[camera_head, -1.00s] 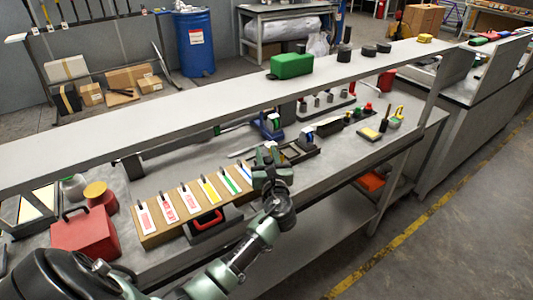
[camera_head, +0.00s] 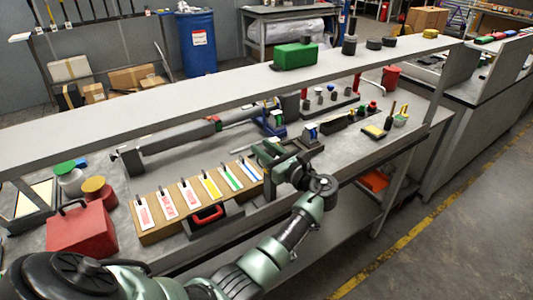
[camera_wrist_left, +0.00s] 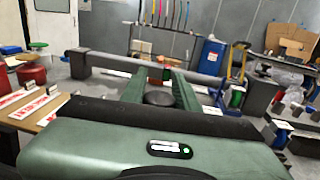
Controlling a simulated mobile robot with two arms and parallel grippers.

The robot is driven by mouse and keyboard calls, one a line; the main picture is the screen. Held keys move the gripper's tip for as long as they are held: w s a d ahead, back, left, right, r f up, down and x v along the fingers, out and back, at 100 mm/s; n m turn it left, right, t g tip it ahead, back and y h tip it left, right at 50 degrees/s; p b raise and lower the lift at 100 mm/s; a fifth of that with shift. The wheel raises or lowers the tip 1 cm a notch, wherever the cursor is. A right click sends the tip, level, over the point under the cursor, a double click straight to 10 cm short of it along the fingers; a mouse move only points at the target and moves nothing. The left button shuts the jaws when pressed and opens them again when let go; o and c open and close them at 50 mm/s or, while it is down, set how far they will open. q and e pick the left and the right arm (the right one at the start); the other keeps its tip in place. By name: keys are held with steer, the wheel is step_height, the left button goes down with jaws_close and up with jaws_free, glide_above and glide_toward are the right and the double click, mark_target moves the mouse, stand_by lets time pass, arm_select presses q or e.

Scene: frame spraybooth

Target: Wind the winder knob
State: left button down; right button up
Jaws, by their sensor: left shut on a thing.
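My left gripper (camera_head: 272,152) reaches over the workbench (camera_head: 345,155) at the right end of the card rack. In the left wrist view its two green fingers (camera_wrist_left: 160,90) stand on either side of a dark round knob (camera_wrist_left: 159,99), which looks like the winder knob. The fingers are shut on it. In the head view the fingers and wrist hide the knob. A long grey tube (camera_head: 180,136) lies behind the gripper, with a blue bracket (camera_head: 272,122) near its right end. My right gripper is not in view.
A rack of coloured cards (camera_head: 160,228) and a red box (camera_head: 82,230) stand to the left. An overhead shelf (camera_head: 215,94) with a green box (camera_head: 295,56) runs along the bench. Small tools and pegs (camera_head: 335,97) stand to the right.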

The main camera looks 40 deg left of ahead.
arm_select(q)
steer(key=n+g+b, duration=0.2)
steer(key=g+b, duration=0.1)
steer(key=s+n+g+b, duration=0.1)
steer(key=n+g+b, duration=0.1)
steer(key=g+b, duration=0.2)
steer(key=n+g+b, duration=0.3)
steer(key=b, duration=0.1)
steer(key=shift+s+f+g, duration=0.3)
steer(key=shift+s+g, duration=0.05)
steer(key=shift+g, duration=0.05)
steer(key=shift+s+d+r+n+g+h+b, duration=0.15)
steer(key=shift+n+g+h+b, duration=0.35)
steer(key=shift+g+b, duration=0.5)
steer(key=c, duration=1.1)
jaws_free()
steer(key=shift+r, duration=0.1)
